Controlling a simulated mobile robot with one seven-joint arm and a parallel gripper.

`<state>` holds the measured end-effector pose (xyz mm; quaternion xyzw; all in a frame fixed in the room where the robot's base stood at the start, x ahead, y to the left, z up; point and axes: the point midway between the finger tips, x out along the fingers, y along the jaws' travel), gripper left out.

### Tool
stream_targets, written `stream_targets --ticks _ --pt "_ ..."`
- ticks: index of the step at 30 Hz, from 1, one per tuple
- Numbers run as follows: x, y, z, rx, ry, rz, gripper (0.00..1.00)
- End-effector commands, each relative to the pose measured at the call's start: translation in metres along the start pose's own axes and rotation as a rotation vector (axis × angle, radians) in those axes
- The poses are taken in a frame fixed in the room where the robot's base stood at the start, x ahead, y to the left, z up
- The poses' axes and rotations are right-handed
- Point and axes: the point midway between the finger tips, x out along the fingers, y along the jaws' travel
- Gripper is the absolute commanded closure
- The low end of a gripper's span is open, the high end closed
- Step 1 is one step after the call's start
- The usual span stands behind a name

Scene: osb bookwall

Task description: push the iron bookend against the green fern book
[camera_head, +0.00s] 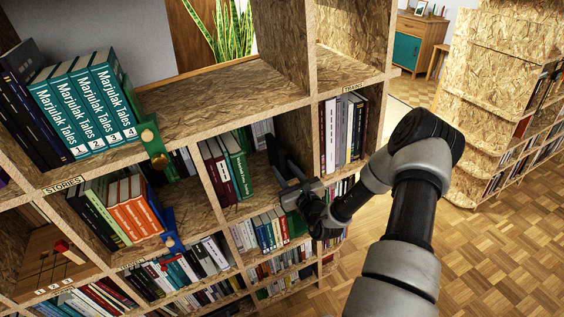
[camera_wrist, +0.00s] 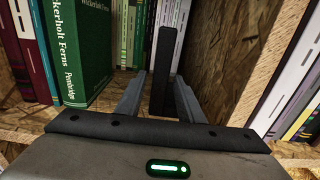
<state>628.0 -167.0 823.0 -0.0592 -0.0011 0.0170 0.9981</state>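The green fern book (camera_wrist: 80,50) stands upright at the left in the wrist view, with "Wickerholt Ferns, Pembridge" on it. In the head view it is the green book (camera_head: 238,165) in the middle compartment. The iron bookend (camera_wrist: 165,65) is a dark upright plate to the right of the book, with a gap between them; it also shows in the head view (camera_head: 274,152). My gripper (camera_wrist: 158,82) reaches into the compartment with its fingers apart, one on each side of the bookend. A gap shows at the left finger; contact at the right finger is unclear.
Maroon books (camera_wrist: 28,50) stand left of the fern book. Pale books (camera_wrist: 150,30) stand farther back. A wooden divider (camera_wrist: 275,60) bounds the compartment at right, with free room between it and the bookend. Teal books (camera_head: 85,100) stand on the upper left shelf.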

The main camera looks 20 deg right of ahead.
Motion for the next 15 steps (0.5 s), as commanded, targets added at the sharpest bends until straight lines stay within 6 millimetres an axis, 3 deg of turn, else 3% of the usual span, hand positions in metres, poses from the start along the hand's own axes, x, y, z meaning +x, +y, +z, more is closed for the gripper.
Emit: stream_targets --ticks 15 --pt "0.019 0.000 0.000 -0.001 0.000 0.000 0.66"
